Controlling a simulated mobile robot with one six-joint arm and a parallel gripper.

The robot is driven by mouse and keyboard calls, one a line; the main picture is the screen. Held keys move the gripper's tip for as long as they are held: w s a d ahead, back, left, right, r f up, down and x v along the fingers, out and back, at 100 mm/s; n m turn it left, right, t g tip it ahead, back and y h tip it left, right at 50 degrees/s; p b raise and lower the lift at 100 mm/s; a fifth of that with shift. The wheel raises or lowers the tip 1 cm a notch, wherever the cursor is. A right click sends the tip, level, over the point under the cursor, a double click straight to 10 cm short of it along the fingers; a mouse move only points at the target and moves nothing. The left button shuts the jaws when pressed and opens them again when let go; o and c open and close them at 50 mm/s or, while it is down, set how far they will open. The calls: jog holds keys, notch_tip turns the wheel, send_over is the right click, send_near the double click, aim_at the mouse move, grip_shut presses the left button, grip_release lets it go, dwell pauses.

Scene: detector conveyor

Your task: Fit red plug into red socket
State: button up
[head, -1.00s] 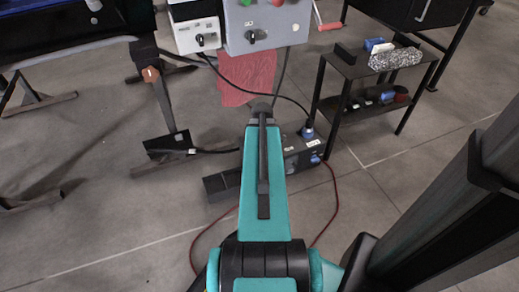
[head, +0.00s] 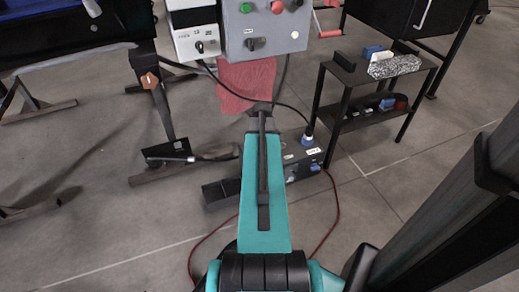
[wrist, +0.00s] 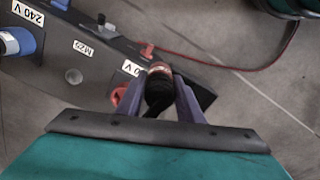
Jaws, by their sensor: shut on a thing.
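The red plug (wrist: 159,88) is between the two fingers of my gripper (wrist: 160,78) in the wrist view. Its black body faces the camera, with a reddish ring at its far end. The gripper is shut on it. Red parts of the red socket (wrist: 118,95) show beside the left finger, on the dark box (wrist: 95,62), by a label ending in "0 V". The plug's far end overlaps the box there; I cannot tell whether it is inside the socket. In the head view my arm hides gripper and plug; the box (head: 303,170) shows at its right.
A blue plug (wrist: 18,41) sits by the "240 V" label. A red cable (wrist: 245,67) lies on the floor beyond the box. A shelf stand (head: 372,77) is to the right, a control panel (head: 268,30) above, and a red cloth (head: 246,85) hangs below it.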

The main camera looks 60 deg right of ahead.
jog(key=w+d+f+b, duration=0.1)
jog(key=w+d+b, duration=0.2)
jog(key=w+d, duration=0.3)
jog(key=shift+w+d, duration=0.15)
jog(key=shift+d, duration=1.4)
jog(key=shift+f+b, duration=1.4)
jog(key=shift+f, duration=0.4)
jog(key=o, duration=1.2)
jog(key=shift+c, duration=0.2)
jog(key=shift+r, duration=0.1)
